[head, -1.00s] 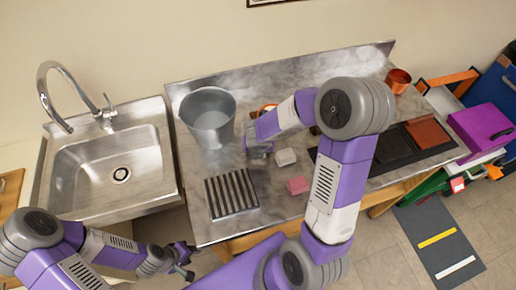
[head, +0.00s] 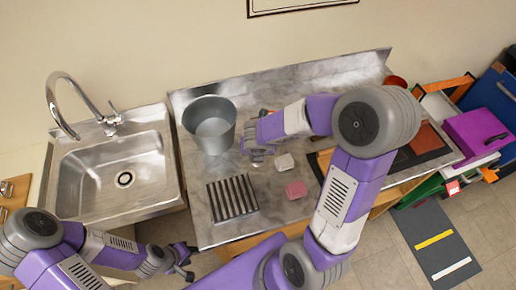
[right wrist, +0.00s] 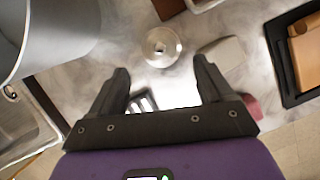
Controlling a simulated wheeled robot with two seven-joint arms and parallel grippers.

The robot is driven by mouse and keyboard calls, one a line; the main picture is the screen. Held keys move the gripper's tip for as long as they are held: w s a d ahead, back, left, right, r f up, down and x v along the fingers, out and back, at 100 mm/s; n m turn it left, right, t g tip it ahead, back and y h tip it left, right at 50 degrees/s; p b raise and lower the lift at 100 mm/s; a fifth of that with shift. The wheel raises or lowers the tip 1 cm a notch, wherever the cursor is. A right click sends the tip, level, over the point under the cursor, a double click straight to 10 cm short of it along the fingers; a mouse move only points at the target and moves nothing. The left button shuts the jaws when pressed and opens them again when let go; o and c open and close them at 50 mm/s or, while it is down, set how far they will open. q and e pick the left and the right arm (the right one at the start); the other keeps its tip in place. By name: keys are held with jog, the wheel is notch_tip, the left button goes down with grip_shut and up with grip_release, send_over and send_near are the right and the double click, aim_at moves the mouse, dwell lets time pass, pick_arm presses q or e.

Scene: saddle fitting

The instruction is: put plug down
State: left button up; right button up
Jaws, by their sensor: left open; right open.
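The plug (right wrist: 161,47) is a round, shiny metal disc with a small raised centre. In the right wrist view it appears to lie flat on the grey marbled worktop (right wrist: 75,85), just beyond my fingertips. My right gripper (right wrist: 161,68) is open, its two fingers apart with nothing between them. In the head view my right gripper (head: 257,153) is low over the worktop and mostly covers the plug. My left gripper (head: 184,263) is open and empty, in front of the worktop's front left corner.
A grey bucket (head: 210,124) stands left of my right gripper. A white block (head: 284,162), a pink block (head: 296,190) and a striped rack (head: 232,198) lie nearby. The sink (head: 118,178) with its tap is at the left. Dark trays (head: 405,157) lie at the right.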

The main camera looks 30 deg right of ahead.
jog(key=shift+p+v, duration=0.65)
jog(key=shift+v, duration=1.4)
